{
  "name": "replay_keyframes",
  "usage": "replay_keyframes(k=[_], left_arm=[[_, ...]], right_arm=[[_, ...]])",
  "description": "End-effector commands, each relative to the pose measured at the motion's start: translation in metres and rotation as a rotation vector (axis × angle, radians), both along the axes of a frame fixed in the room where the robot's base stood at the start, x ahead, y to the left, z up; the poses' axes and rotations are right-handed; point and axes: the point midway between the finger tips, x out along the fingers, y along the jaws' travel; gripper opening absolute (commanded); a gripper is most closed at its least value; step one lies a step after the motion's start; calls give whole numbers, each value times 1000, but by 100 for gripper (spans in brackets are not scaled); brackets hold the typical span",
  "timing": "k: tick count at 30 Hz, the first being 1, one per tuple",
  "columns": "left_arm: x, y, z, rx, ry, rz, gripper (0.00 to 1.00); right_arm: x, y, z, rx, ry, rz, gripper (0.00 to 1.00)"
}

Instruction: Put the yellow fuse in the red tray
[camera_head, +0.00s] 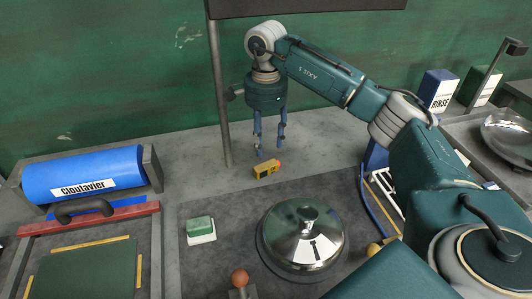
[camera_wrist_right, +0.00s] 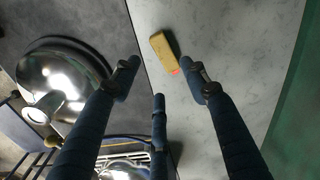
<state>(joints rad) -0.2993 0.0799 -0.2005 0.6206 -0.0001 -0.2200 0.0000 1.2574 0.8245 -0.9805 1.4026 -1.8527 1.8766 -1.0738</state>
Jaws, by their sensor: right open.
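The yellow fuse (camera_head: 266,169), a small block with a dark face and a red-orange end, lies on the grey worktop near the dark mat's back edge. It also shows in the right wrist view (camera_wrist_right: 162,48), just beyond the fingertips. My right gripper (camera_head: 270,148) is open and empty, pointing down above and slightly behind the fuse. Its three fingers are spread in the wrist view (camera_wrist_right: 160,75). A red bar or rim (camera_head: 50,226) runs along the left station; I cannot tell whether it belongs to a tray. My left gripper is not in view.
A grey post (camera_head: 220,100) stands left of my right gripper. A shiny domed lid (camera_head: 300,240) sits on the dark mat, right of a green-and-white block (camera_head: 200,229). A blue roll (camera_head: 85,174) lies at left. A reddish ball (camera_head: 240,277) is in front.

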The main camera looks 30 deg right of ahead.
Motion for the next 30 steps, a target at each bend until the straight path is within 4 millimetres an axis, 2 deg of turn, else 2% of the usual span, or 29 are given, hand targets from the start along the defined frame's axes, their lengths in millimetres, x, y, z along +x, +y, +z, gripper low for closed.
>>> replay_keyframes(k=[1, 2, 12, 17, 23, 27, 30], left_arm=[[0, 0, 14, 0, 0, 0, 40], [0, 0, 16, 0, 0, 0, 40], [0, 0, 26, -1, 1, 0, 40], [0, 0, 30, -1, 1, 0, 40], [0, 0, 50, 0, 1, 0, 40], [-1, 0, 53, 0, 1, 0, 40], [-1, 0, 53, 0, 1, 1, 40]], right_arm=[[-2, 0, 4, -1, 5, 0, 45], [-2, 1, 1, 0, 5, 0, 45], [-2, 2, -52, 2, 5, 0, 45], [-1, 2, -62, 1, 3, 0, 45], [1, 8, -87, 2, 6, 1, 45], [1, 7, -107, 1, 4, 0, 45], [2, 7, -112, 2, 2, 0, 45]])
